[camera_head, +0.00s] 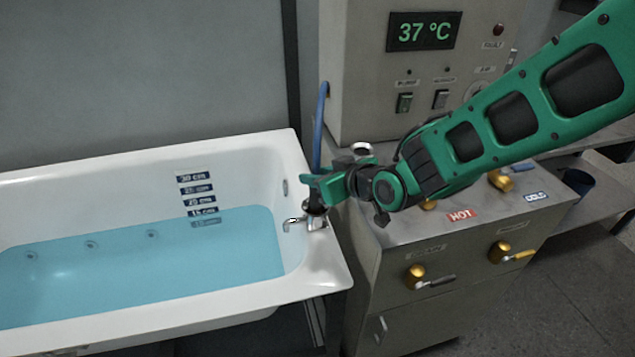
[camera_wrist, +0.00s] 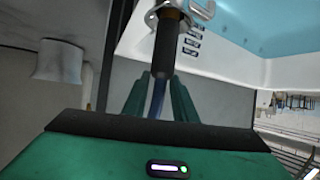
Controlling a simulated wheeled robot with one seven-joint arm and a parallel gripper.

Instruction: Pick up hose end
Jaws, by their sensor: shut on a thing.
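My gripper (camera_head: 316,190) is at the right end of the bathtub, beside the chrome spout (camera_head: 297,221). The tip points toward a metal fitting (camera_wrist: 196,9) at the tub rim. I cannot tell whether the tip touches it.
The white bathtub (camera_head: 325,265) holds blue water (camera_head: 140,265). Right of it stands a grey cabinet (camera_head: 400,300) with brass valves (camera_head: 415,277) and a HOT label. A control box (camera_head: 370,90) showing 37 °C stands behind my arm. A white cylinder (camera_wrist: 60,60) is at the left in the wrist view.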

